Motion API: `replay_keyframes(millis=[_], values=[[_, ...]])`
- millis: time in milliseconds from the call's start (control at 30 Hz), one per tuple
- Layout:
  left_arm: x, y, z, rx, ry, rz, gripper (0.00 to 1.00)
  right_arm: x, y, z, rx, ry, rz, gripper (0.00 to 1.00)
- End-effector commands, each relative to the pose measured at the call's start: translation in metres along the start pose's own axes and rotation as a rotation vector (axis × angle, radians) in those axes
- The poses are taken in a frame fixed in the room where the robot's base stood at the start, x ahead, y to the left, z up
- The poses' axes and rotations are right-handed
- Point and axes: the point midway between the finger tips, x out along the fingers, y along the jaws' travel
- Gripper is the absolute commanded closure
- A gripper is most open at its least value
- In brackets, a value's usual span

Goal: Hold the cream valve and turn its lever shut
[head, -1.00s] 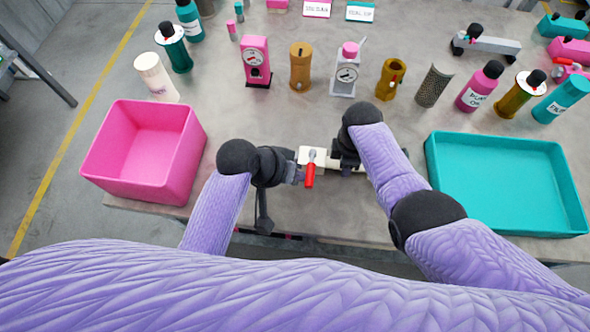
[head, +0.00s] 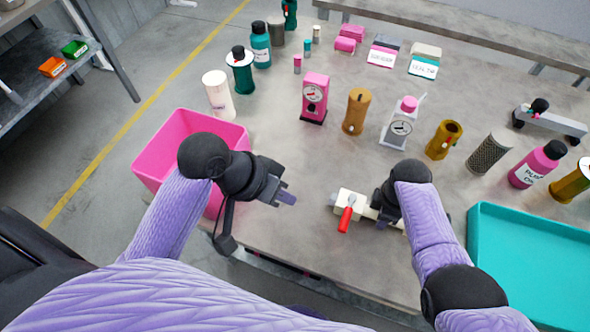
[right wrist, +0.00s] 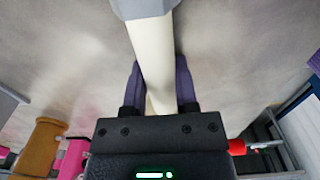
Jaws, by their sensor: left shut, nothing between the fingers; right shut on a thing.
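The cream valve (head: 343,197) lies roughly left to right just above or on the front of the table in the head view; I cannot tell if it touches. Its red lever (head: 345,219) points toward the front, across the valve's length. My right gripper (head: 379,206) is shut on the valve's right part. In the right wrist view a cream pipe (right wrist: 152,55) with a grey end passes between its purple fingers (right wrist: 160,88). My left gripper (head: 288,198) is shut and empty, to the left of the valve and apart from it.
A pink bin (head: 165,150) stands at the left, partly behind my left arm. A teal tray (head: 530,235) lies at the right. Several pumps and bottles stand in a row behind, among them a pink pump (head: 314,98). Bare table lies between this row and the valve.

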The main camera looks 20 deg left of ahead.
Motion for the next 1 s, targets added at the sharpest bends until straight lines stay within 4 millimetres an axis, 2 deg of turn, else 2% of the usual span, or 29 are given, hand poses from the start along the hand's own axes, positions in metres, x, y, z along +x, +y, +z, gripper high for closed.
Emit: replay_keyframes(millis=[167,200,400,633,733,867,1000], values=[[-0.001,0.000,0.000,-0.001,0.000,0.001,1.00,0.000,0.000,0.000,0.000,0.001,0.001,1.00],[0.000,0.000,0.000,-0.001,0.000,0.001,1.00,0.000,0.000,0.000,0.000,0.001,0.001,0.61],[0.000,0.000,0.000,-0.001,0.000,0.001,1.00,0.000,0.000,0.000,0.000,0.000,0.001,0.22],[0.000,0.000,0.000,-0.001,0.000,0.001,1.00,-0.001,0.000,0.000,0.000,0.000,0.001,0.22],[0.000,0.000,0.000,-0.001,0.000,0.001,1.00,-0.008,0.001,0.000,0.000,0.002,0.003,0.22],[0.000,0.000,0.000,-0.001,0.000,0.001,1.00,-0.033,0.000,0.000,0.000,0.002,0.005,0.22],[0.000,0.000,0.000,-0.001,0.000,0.001,1.00,-0.075,0.002,0.000,0.000,0.001,0.006,0.22]])
